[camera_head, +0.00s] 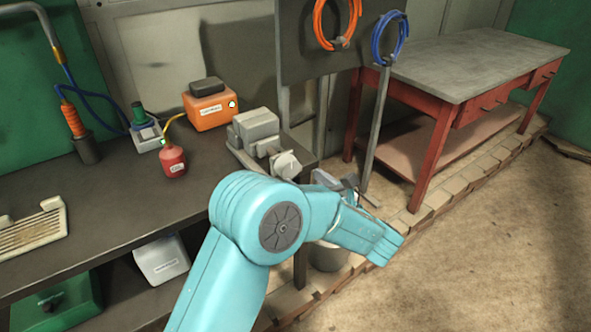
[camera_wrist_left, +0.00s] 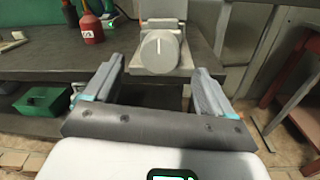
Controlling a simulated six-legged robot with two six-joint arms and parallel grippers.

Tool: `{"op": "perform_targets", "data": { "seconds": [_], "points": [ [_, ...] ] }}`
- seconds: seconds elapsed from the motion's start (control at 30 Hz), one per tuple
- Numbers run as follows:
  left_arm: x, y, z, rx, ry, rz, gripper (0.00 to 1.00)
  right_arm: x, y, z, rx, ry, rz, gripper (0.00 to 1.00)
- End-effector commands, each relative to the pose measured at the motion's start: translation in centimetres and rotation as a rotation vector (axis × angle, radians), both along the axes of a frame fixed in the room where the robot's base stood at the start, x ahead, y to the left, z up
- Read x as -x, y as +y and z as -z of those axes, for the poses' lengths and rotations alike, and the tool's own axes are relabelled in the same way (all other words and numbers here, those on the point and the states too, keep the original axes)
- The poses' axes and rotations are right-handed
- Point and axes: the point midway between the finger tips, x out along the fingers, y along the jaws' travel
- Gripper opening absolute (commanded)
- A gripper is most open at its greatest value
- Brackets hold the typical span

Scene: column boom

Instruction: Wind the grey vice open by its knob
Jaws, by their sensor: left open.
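The grey vice (camera_head: 257,133) sits at the right end of the dark workbench. Its round knob (camera_head: 287,164) faces the front right. In the left wrist view the knob (camera_wrist_left: 160,52) shows face on, with a pale line on it, and the vice body (camera_wrist_left: 164,10) is behind it. My left gripper (camera_wrist_left: 152,85) is open, its two fingers spread below and either side of the knob, with a gap to it. In the head view the left gripper (camera_head: 340,182) is mostly hidden behind my own teal arm. My right gripper does not show.
On the workbench (camera_head: 110,200) stand an orange box (camera_head: 208,106), a red bottle (camera_head: 173,162) and a soldering iron in its holder (camera_head: 84,146). A red table (camera_head: 470,62) is at the back right. A bucket (camera_head: 327,257) stands on the floor below. Open floor lies at the right.

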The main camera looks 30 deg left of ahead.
Motion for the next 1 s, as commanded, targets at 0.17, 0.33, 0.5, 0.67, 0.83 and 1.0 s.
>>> {"op": "perform_targets", "data": {
  "seconds": [0.17, 0.33, 0.5, 0.67, 0.83, 1.0],
  "points": [
    [-1.2, 3.2, 0.0, 0.001, -0.001, -0.002, 0.85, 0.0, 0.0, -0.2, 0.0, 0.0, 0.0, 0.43],
    [-1.9, 4.7, 0.0, 0.0, 0.0, 0.001, 0.85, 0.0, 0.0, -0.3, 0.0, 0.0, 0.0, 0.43],
    [-2.2, 5.0, 0.0, 0.0, 0.0, 0.002, 0.85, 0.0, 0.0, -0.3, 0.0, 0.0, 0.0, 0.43],
    [-2.2, 4.9, 0.0, 0.0, 0.0, 0.002, 0.85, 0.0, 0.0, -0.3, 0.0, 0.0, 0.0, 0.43],
    [-2.2, 4.9, 0.0, 0.0, 0.0, 0.002, 0.3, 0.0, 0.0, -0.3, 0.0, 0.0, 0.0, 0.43],
    [-2.1, 4.9, 0.0, 0.001, -0.003, 0.001, 0.29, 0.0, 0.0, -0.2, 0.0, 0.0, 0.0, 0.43]
  ]
}}
